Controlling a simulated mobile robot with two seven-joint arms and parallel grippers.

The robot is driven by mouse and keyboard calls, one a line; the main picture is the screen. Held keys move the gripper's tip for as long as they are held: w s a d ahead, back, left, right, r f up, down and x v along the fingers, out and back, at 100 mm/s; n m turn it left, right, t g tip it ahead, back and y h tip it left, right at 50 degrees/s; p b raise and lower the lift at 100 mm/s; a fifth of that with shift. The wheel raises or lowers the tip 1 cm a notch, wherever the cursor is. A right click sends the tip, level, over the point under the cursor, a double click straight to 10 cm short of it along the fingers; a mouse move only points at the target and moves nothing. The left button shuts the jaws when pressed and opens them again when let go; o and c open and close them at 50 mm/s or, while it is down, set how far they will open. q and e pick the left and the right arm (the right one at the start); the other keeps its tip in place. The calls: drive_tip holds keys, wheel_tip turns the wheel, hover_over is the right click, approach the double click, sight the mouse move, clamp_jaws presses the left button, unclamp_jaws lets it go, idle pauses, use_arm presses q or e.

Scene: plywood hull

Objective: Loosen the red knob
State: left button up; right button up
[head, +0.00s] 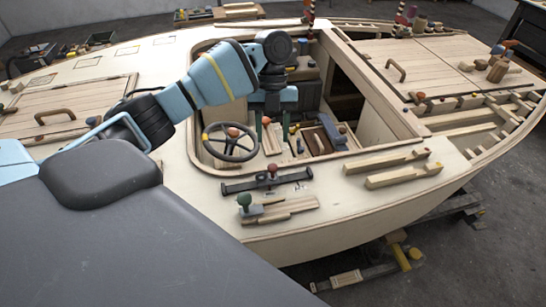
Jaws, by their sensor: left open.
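A red knob (272,169) stands on a dark slotted bar on the pale plywood deck, in front of the cockpit opening. My left gripper (272,132) points down over the cockpit, beyond this knob and apart from it. Its two fingers are spread. A smaller orange-red knob (266,120) shows between the fingers; I cannot tell whether they touch it. My right gripper is out of view.
A steering wheel (228,142) is left of the gripper. Wooden rails (388,162) lie to the right. The cockpit rim surrounds the gripper.

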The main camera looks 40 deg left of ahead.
sight(273, 166)
use_arm(q)
drive_tip(key=x, duration=0.7)
drive_tip(key=shift+s+d+f+p, duration=0.1)
drive_tip(key=shift+f+p, duration=0.1)
drive_tip(key=shift+p, duration=0.15)
drive_tip(key=c, duration=1)
